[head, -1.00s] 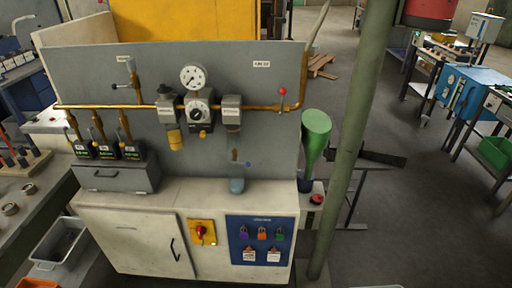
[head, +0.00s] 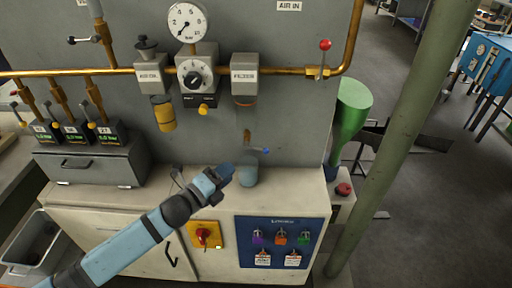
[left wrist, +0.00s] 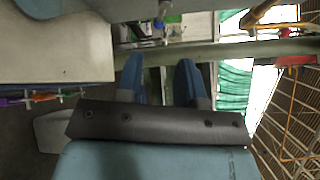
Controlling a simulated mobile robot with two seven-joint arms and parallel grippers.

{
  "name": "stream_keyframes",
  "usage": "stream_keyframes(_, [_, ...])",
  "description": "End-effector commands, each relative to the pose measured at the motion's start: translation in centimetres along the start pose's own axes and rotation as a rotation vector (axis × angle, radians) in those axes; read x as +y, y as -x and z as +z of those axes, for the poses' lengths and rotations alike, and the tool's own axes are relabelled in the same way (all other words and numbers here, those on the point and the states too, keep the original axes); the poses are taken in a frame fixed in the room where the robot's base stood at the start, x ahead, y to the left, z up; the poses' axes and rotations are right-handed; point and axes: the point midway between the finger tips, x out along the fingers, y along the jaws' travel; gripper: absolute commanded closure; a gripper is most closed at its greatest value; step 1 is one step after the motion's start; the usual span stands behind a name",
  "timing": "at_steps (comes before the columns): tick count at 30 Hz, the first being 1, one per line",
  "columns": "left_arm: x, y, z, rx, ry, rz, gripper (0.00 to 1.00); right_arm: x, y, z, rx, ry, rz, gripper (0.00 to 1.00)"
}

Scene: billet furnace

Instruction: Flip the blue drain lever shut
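The blue drain lever (head: 264,150) is a small blue handle on a brass drain valve (head: 248,140) below the filter (head: 244,82). It points sideways to the right, above a grey-blue cup (head: 249,172) on the counter. In the left wrist view the blue lever (left wrist: 172,18) shows small near the top edge. My left gripper (head: 226,172) is in front of the cup, to the left of and below the lever, apart from it in the picture. Its two blue fingers (left wrist: 160,80) stand apart with nothing between them. My right gripper is in neither view.
A pale counter (head: 300,190) runs under the grey panel (head: 300,110). A green funnel (head: 350,115) and a red button (head: 344,188) are on the right, beside a green post (head: 395,130). A yellow switch plate (head: 205,235) and a blue padlock board (head: 280,242) are below.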

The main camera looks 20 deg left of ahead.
Motion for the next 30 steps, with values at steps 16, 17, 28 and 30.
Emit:
stream_keyframes(16, [-0.1,-10.2,0.0,-0.001,0.006,0.000,0.66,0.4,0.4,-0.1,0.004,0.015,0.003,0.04])
stream_keyframes(17, [-0.1,-10.7,0.0,-0.001,0.005,0.000,0.66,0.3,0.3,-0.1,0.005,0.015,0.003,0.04])
stream_keyframes(28, [0.0,-13.4,-0.1,0.000,0.005,0.002,0.66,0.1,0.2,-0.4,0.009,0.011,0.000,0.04])
stream_keyframes(30, [0.0,-13.4,-0.1,0.000,0.005,0.002,0.66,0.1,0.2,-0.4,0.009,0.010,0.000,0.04])
